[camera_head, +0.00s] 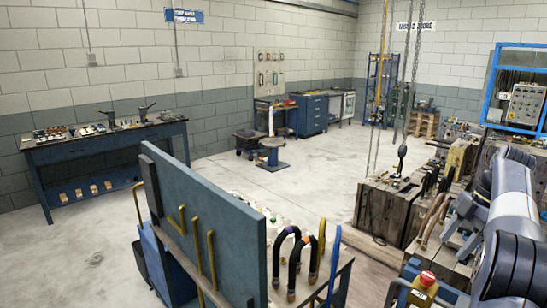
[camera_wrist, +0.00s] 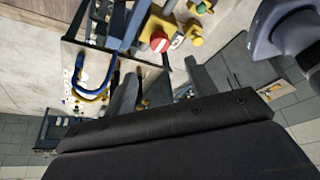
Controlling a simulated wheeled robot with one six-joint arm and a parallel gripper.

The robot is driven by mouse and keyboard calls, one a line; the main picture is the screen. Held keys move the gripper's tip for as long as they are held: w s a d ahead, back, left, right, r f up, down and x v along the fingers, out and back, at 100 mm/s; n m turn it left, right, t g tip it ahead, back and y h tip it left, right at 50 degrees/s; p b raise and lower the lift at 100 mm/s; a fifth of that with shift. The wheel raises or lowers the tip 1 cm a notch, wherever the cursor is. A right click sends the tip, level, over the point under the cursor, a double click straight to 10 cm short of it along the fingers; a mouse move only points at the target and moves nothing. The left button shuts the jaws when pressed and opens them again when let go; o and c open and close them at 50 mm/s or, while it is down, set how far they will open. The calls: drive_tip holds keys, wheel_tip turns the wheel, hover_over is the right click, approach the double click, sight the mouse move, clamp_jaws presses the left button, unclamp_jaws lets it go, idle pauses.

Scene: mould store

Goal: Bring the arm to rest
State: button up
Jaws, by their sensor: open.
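My arm (camera_head: 511,205) shows at the right edge of the head view as grey and black links. It is bent beside the wooden blocks, and its far end is out of that view. My gripper (camera_wrist: 160,76) shows in the wrist view as a dark body across the bottom, with two dark fingers rising from it. The fingers stand apart, and I see nothing held between them. The wrist view is tilted, and the gripper body hides much of its lower half.
A blue trolley panel (camera_head: 207,225) with yellow hooks stands in front, with black and blue hoses (camera_head: 292,262) beside it. Wooden crates (camera_head: 383,208) and a hanging chain hook (camera_head: 402,152) are right of centre. A red button (camera_head: 427,279) is near my arm.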

sight(430, 276)
drive_tip(key=b+x, duration=0.1)
drive_tip(key=x, duration=0.9)
drive_tip(key=shift+s+a+f, duration=0.1)
drive_tip(key=shift+a+f, duration=0.15)
drive_tip(key=shift+f, duration=0.1)
drive_tip(key=m+t+b, duration=0.1)
drive_tip(key=m+b, duration=0.1)
drive_tip(key=m, duration=0.2)
drive_tip(key=shift+s+m+t, duration=0.1)
drive_tip(key=shift+m+t, duration=0.3)
drive_tip(key=m+t+h+b, duration=0.1)
drive_tip(key=m+b, duration=0.1)
drive_tip(key=m, duration=0.2)
drive_tip(key=m+h+b, duration=0.1)
drive_tip(key=m, duration=0.1)
drive_tip(key=m+t, duration=0.1)
drive_tip(key=m, duration=0.1)
drive_tip(key=shift+s+a+r+m+h+b, duration=0.1)
drive_tip(key=shift+a+m+h+b, duration=0.05)
drive_tip(key=shift+m+h+b, duration=0.25)
drive_tip(key=shift+a+m+h+b, duration=0.15)
drive_tip(key=shift+m+h+b, duration=0.55)
drive_tip(key=shift+m, duration=1.5)
